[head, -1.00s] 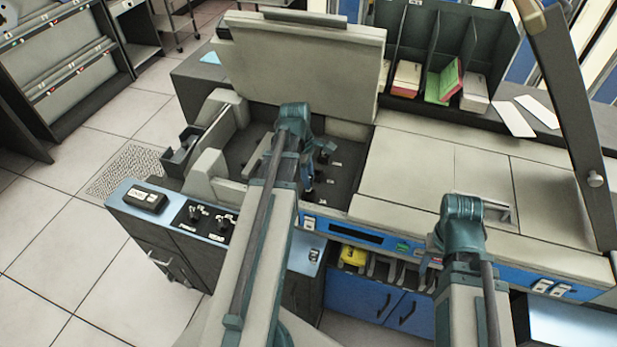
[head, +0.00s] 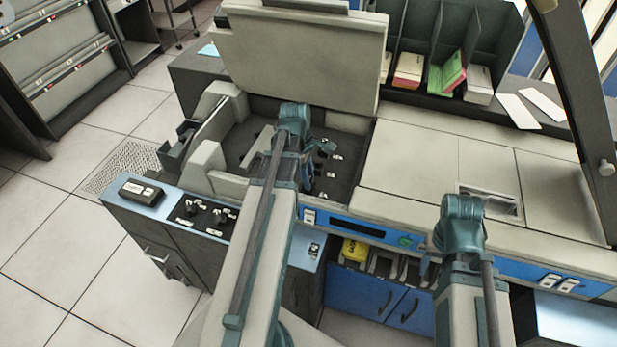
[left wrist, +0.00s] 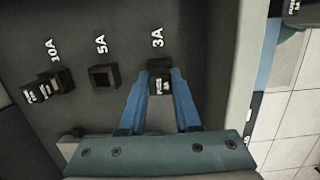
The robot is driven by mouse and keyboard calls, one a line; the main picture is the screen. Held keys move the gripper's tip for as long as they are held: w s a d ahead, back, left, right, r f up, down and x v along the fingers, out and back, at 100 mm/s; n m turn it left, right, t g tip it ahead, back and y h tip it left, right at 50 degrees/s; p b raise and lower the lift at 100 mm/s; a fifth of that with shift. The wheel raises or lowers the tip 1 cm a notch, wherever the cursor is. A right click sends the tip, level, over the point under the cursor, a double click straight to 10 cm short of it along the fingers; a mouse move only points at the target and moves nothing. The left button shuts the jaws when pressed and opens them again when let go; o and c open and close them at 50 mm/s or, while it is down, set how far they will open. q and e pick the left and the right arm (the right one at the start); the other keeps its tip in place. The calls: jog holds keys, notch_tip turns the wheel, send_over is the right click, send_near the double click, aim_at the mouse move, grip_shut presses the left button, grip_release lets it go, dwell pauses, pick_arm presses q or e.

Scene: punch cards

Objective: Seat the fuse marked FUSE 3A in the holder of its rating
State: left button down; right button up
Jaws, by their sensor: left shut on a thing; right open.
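My left gripper (left wrist: 160,90) is shut on the fuse marked FUSE 3A (left wrist: 159,86), a small black block with white lettering. The fuse is at the holder beside the 3A label; how deep it sits in the holder cannot be told. The 5A holder (left wrist: 103,76) is an empty square socket. At the 10A label there is a dark holder with a white-lettered block (left wrist: 42,90). In the head view my left gripper (head: 307,186) reaches into the open bay, and the fuse is too small to make out. My right gripper (head: 428,268) is open in front of the blue panel.
A raised grey lid (head: 300,62) stands behind the bay. A control shelf with switches (head: 205,212) is at the left. A yellow object (head: 354,250) lies in a recess below the panel. Dark card bins (head: 450,40) stand at the back. The machine's right top is clear.

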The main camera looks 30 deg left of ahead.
pick_arm(q)
jog(key=c, duration=0.5)
grip_release()
jog(key=shift+c, duration=0.2)
jog(key=shift+r, duration=0.15)
notch_tip(320, 180, up, 13)
jog(key=a+p, duration=0.2)
jog(key=p, duration=1.1)
jog(key=shift+s+r+p, duration=0.2)
jog(key=shift+s+p, duration=0.05)
jog(key=shift+p, duration=0.15)
